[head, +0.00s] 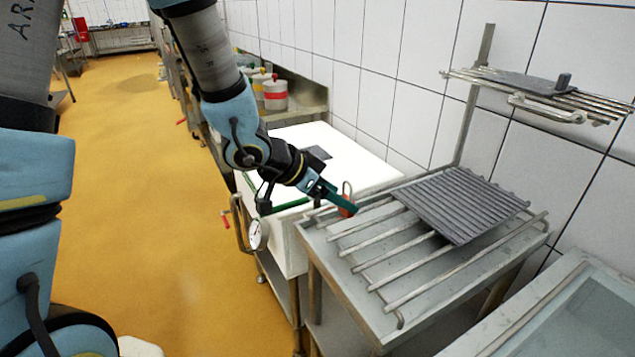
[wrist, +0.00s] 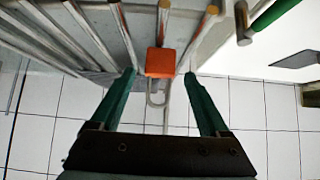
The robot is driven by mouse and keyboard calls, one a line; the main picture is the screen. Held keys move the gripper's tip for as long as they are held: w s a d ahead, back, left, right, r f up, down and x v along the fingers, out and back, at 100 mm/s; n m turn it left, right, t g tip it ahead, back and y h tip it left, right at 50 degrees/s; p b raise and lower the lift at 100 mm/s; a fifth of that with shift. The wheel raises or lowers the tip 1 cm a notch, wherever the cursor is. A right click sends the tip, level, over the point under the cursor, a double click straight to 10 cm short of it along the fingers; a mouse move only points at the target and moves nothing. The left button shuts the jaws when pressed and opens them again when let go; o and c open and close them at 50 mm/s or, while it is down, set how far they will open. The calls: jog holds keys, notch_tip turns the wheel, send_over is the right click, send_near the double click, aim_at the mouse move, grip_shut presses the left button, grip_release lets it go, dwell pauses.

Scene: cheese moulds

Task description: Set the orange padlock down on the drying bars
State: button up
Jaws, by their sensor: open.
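The orange padlock (head: 346,211) has a grey shackle and is at the left end of the drying bars (head: 416,292), partly covered by a teal finger. In the wrist view the padlock (wrist: 161,62) appears upside down, its body against the end of a bar and its shackle pointing toward the tiled wall. My gripper (head: 350,207) is open around it. The wrist view shows a small gap between the padlock and each fingertip of my gripper (wrist: 160,74). Whether the padlock's full weight is on the bars is hard to tell.
A grey ridged mat (head: 462,205) lies over the far part of the bars. A white table (head: 345,160) adjoins on the left. A wall rack (head: 545,88) holds a dark slab above, and a metal basin (head: 570,310) stands at the lower right. The nearer bars are bare.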

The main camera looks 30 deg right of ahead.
jog(key=p+v, duration=0.2)
jog(key=v, duration=0.9)
jog(key=w+a+n+t+y, duration=0.4)
jog(key=w+a+n+t, duration=0.25)
jog(key=w+a, duration=0.6)
jog(key=s+a+f+n+g+y, duration=0.1)
jog(key=s+a+n+g+y, duration=0.1)
jog(key=a+n, duration=0.3)
jog(key=s+a+f+n+g+y, duration=0.1)
jog(key=a+n, duration=0.5)
jog(key=a, duration=0.8)
jog(key=shift+s+f+g+y, duration=0.3)
jog(key=shift+s+g+y, duration=0.45)
jog(key=shift+y, duration=0.35)
jog(key=shift+o, duration=0.3)
